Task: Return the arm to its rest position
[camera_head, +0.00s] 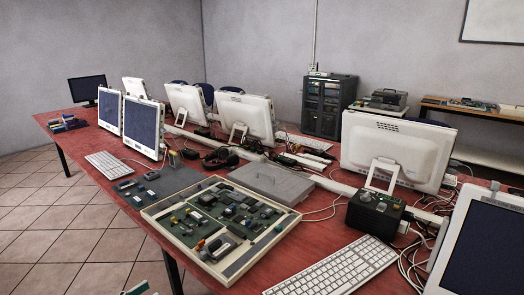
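Neither of my grippers shows in the head view, and no arm of mine can be made out. A small green and grey piece (137,288) is cut off at the bottom edge, and I cannot tell what it is. A long red table (330,236) runs from the near right to the far left. A framed tray of circuit boards (218,228) lies at its near left edge. A black box with a knob (374,212) stands right of the tray, with loose cables (410,262) beside it.
A white keyboard (335,270) lies at the front. White monitors (395,150) stand along the table, with a grey flat case (270,183) between them and the tray. A black cabinet (328,105) stands behind. The tiled floor (60,235) at left is clear.

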